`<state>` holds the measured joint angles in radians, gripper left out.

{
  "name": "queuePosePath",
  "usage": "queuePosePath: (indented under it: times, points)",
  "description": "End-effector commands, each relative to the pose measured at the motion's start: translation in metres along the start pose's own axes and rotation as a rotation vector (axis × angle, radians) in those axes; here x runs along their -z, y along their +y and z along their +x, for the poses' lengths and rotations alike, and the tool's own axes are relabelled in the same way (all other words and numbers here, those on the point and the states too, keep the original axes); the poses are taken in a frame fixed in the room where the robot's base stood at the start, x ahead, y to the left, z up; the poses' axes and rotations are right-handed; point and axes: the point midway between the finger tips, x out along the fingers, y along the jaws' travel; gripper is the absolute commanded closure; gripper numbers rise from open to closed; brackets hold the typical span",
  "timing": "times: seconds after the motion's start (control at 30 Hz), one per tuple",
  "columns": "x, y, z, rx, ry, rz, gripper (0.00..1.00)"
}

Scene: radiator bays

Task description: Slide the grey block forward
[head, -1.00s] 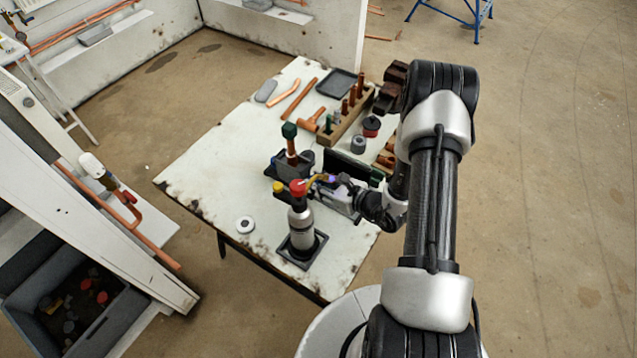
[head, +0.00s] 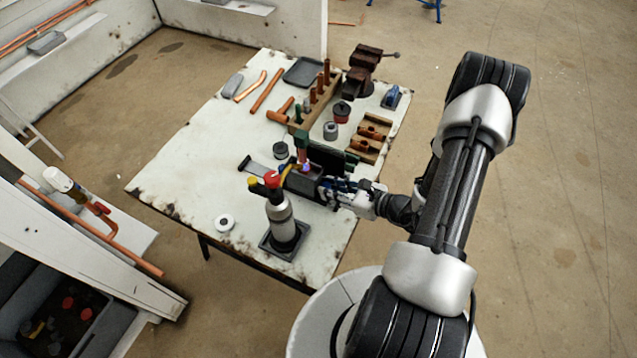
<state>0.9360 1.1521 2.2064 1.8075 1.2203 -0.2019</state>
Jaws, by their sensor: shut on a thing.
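The grey block (head: 303,182) is a dark grey carriage on a flat rail (head: 262,170). A copper pipe (head: 303,153) with a green top (head: 302,138) stands upright at it. My gripper (head: 324,188) is at the block's right end, shut on it; the fingertips are small and partly hidden. A gas torch (head: 281,220) with a red knob and a yellow nozzle stands just in front. A violet-blue flame (head: 306,167) shows at the pipe's lower part. The rail is bare to the block's left, up to a dark end piece (head: 244,163).
A dark upright panel (head: 330,158) stands just behind the block. A wooden rack (head: 315,112) with copper pipes, a vice (head: 363,70) and a dark tray (head: 303,72) lie farther back. A white ring (head: 225,222) lies at front left.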

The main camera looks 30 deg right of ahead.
Motion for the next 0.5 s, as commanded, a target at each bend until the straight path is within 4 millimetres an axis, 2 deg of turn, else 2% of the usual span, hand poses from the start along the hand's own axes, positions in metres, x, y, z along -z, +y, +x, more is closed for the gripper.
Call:
queuePosePath:
  times: [0.2, 0.5]
  points:
    - [0.008, -0.004, -0.020, 0.006, 0.001, 0.003, 1.00]
    - [0.010, -0.004, -0.023, 0.004, 0.003, 0.002, 1.00]
